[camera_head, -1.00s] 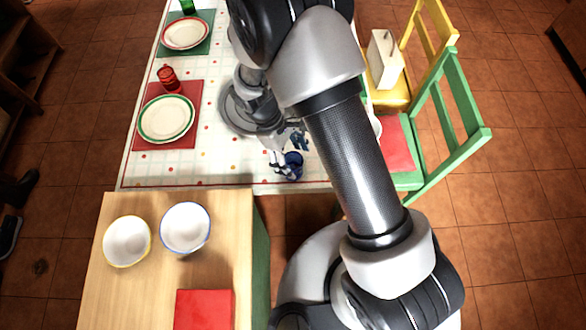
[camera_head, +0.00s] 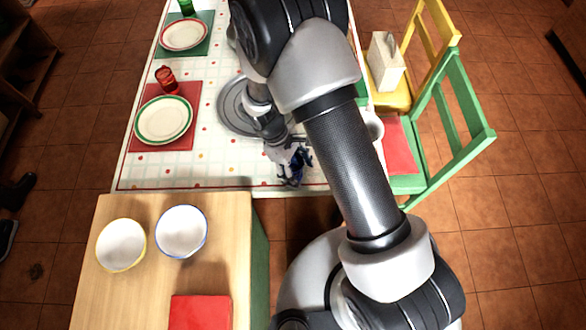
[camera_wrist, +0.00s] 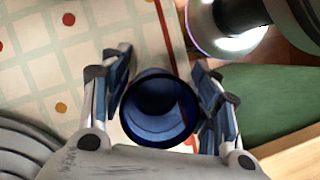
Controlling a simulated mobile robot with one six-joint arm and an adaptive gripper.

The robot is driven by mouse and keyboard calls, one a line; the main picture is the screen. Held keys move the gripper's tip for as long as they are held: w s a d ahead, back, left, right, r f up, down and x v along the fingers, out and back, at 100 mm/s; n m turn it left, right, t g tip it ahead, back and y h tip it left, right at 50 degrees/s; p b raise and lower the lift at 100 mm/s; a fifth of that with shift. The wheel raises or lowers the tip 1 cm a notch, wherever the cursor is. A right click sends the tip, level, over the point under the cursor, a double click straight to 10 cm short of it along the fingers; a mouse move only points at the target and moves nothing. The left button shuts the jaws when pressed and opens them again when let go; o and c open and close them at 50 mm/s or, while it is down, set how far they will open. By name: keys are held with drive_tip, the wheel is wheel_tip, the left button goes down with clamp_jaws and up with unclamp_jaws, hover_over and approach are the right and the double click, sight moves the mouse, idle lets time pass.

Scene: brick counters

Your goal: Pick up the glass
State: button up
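The glass is a blue, open-topped tumbler at the near edge of the dining table; in the wrist view I look down into its round mouth (camera_wrist: 158,112). In the head view it is mostly hidden by my gripper (camera_head: 290,168). In the wrist view my gripper (camera_wrist: 163,85) has one finger on each side of the glass, spread about as wide as its rim. The fingers look open, very close to the glass walls; contact is not clear.
The dining table (camera_head: 215,178) also bears plates (camera_head: 163,120), a red glass (camera_head: 166,78) and a grey round tray (camera_head: 232,105). A wooden counter (camera_head: 140,285) with two bowls (camera_head: 181,232) stands in front. Chairs (camera_head: 455,115) are on the right.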

drive_tip(key=c, duration=0.8)
drive_tip(key=shift+c, duration=0.2)
wheel_tip(320, 180, up, 20)
drive_tip(key=p, duration=0.7)
drive_tip(key=w+d+r+m+g+y, duration=0.1)
drive_tip(key=w+d+m+y, duration=0.3)
drive_tip(key=d+m, duration=0.5)
drive_tip(key=w+m+g, duration=0.1)
drive_tip(key=w+m, duration=0.1)
drive_tip(key=m, duration=0.1)
drive_tip(key=shift+d+r, duration=0.3)
drive_tip(key=shift+d, duration=0.1)
